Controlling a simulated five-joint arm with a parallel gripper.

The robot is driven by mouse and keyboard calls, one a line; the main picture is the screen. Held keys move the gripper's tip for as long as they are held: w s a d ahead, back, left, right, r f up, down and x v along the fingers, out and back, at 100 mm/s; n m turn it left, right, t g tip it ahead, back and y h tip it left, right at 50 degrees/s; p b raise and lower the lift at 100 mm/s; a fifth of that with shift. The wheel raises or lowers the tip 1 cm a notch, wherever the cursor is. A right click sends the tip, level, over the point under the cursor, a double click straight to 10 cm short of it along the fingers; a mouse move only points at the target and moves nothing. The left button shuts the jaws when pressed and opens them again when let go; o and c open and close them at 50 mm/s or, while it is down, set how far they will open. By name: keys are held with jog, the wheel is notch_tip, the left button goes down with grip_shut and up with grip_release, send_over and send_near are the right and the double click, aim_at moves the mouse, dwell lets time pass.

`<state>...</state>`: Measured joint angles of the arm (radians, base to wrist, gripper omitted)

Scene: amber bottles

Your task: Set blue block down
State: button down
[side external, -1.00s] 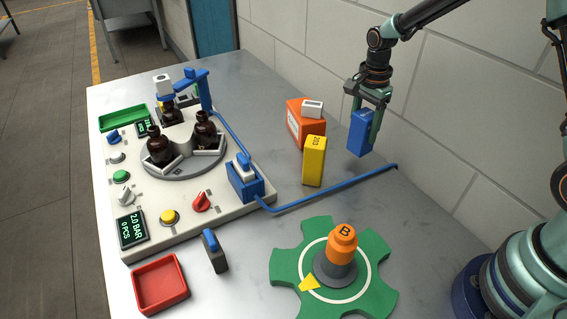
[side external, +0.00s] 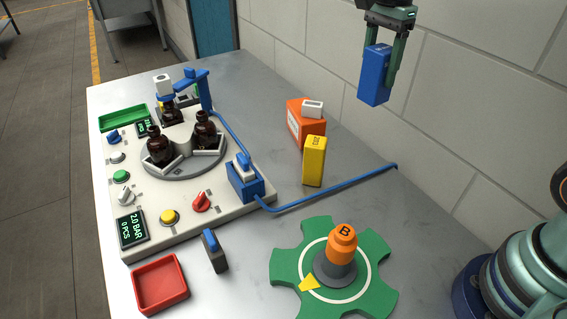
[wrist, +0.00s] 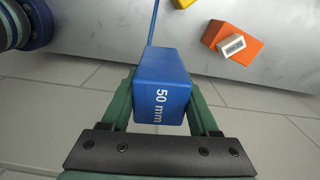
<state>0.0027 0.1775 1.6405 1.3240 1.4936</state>
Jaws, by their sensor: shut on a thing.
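The blue block (side external: 376,75) is held in the air at the upper right of the side view, in front of the wall and well above the table. My gripper (side external: 391,70) is shut on it, with a green finger on each side. In the wrist view the blue block (wrist: 161,90) fills the space between the fingers of my gripper (wrist: 160,100). The face toward that camera reads "50 mm". The block's underside is hidden in the wrist view.
A yellow block (side external: 314,162) and an orange block (side external: 305,125) with a white piece (side external: 313,108) on top stand on the table. A blue hose (side external: 330,196) crosses it. The bottle station (side external: 150,225), red tray (side external: 160,284) and green knob wheel (side external: 378,290) stand further forward.

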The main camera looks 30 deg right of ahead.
jog(key=s+a, duration=0.5)
jog(key=s, duration=0.4)
jog(key=shift+m, duration=0.4)
notch_tip(320, 180, down, 20)
jog(key=shift+w+f, duration=0.1)
jog(key=shift+f, duration=0.1)
jog(key=shift+c, duration=0.7)
grip_release()
jog(key=shift+f, duration=0.15)
